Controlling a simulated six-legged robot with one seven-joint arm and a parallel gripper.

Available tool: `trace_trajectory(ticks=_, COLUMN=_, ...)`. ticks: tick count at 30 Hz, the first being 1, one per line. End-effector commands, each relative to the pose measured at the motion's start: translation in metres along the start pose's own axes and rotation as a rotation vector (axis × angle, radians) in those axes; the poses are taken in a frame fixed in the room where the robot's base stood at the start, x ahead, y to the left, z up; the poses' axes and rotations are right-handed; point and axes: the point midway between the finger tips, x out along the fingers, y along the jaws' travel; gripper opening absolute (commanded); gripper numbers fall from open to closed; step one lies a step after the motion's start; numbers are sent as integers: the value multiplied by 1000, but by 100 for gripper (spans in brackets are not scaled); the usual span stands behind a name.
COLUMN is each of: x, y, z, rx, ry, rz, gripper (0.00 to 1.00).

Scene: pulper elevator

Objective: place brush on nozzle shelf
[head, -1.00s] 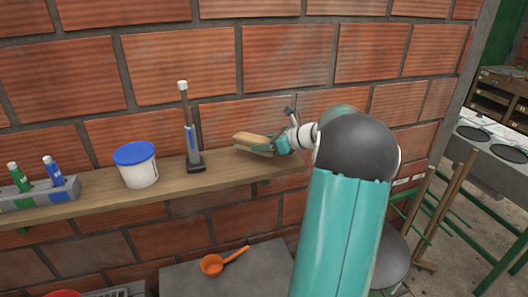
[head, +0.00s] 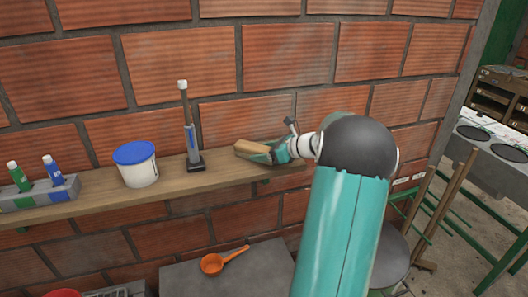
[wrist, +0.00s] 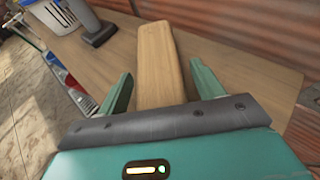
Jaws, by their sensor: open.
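The brush shows as a tan wooden block (head: 252,149) at the right end of the wooden shelf (head: 110,194). In the wrist view the brush's wooden body (wrist: 158,62) lies on the shelf, between my gripper's fingers. My gripper (wrist: 158,90) is open, with a finger on each side of the brush and gaps showing beside it. In the head view my gripper (head: 268,152) is at shelf level, partly overlapping the brush. The nozzle (head: 190,135) with a blue and grey body stands upright on a dark base on the shelf, left of the brush. The brush's underside is hidden.
A white tub with a blue lid (head: 137,165) and a grey rack with green and blue bottles (head: 45,191) stand farther left on the shelf. The brick wall is close behind. An orange scoop (head: 213,263) lies on a grey surface below.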

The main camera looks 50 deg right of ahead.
Motion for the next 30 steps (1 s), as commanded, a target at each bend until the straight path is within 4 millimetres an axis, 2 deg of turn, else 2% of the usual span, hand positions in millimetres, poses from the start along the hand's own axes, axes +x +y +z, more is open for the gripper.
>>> trace_trajectory(ticks=5, x=-8, y=0, z=3, rx=-1, ry=1, rz=-2, gripper=67)
trace_trajectory(ticks=8, x=-24, y=-1, z=3, rx=0, ry=1, rz=-4, gripper=67)
trace_trajectory(ticks=15, x=-77, y=-1, z=3, rx=-1, ry=1, rz=-4, gripper=67)
trace_trajectory(ticks=21, x=-110, y=0, z=3, rx=0, ry=0, rz=-3, gripper=67)
trace_trajectory(ticks=25, x=-120, y=0, z=3, rx=-1, ry=1, rz=-1, gripper=67)
trace_trajectory(ticks=30, x=-122, y=0, z=3, rx=-1, ry=1, rz=0, gripper=67)
